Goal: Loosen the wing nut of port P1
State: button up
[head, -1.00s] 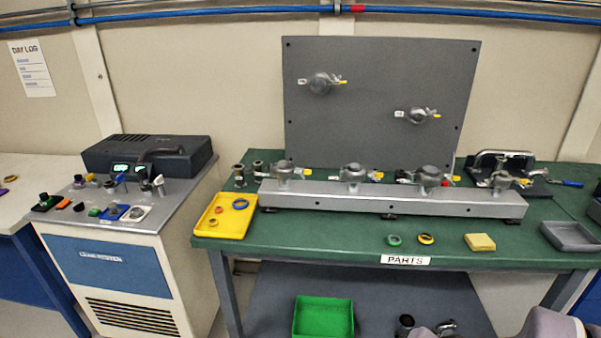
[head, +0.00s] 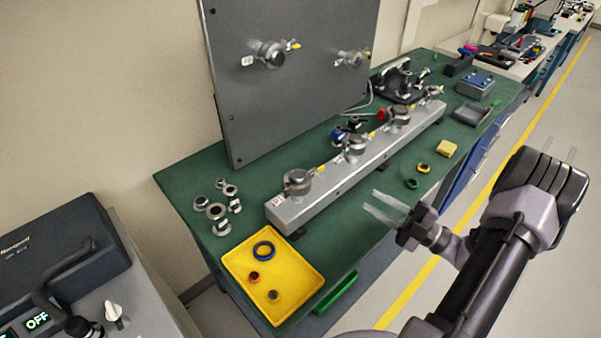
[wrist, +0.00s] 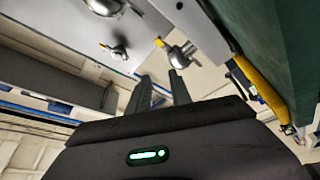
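A grey rail (head: 345,168) on the green bench carries several clamped ports with yellow-tipped wing nuts. The nearest rail port (head: 298,182) has its wing nut (head: 320,169) at its right. The upright grey panel (head: 290,85) bears two more clamped ports, one upper left (head: 270,54) and one further right (head: 350,58). The port labels are too small to read, so I cannot tell which is P1. My gripper (head: 370,201) is open and empty, in front of the rail and apart from it. In the wrist view its fingers (wrist: 160,85) are spread below a clamped port (wrist: 181,54).
A yellow tray (head: 239,259) with rings sits at the bench's near corner, beside several loose metal fittings (head: 212,210). Green and yellow rings and a yellow block (head: 446,148) lie in front of the rail. A grey console (head: 60,250) stands left. Open floor (head: 500,240) lies right.

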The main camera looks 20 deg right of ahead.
aim_at(318, 176)
jog(key=f+b+x, duration=0.3)
jog(key=b+x, duration=0.1)
jog(key=x, duration=0.9)
jog(key=shift+w+a+r, duration=0.15)
jog(key=shift+w+r, duration=0.2)
jog(key=shift+r, duration=0.1)
jog(key=shift+c, duration=0.4)
grip_shut()
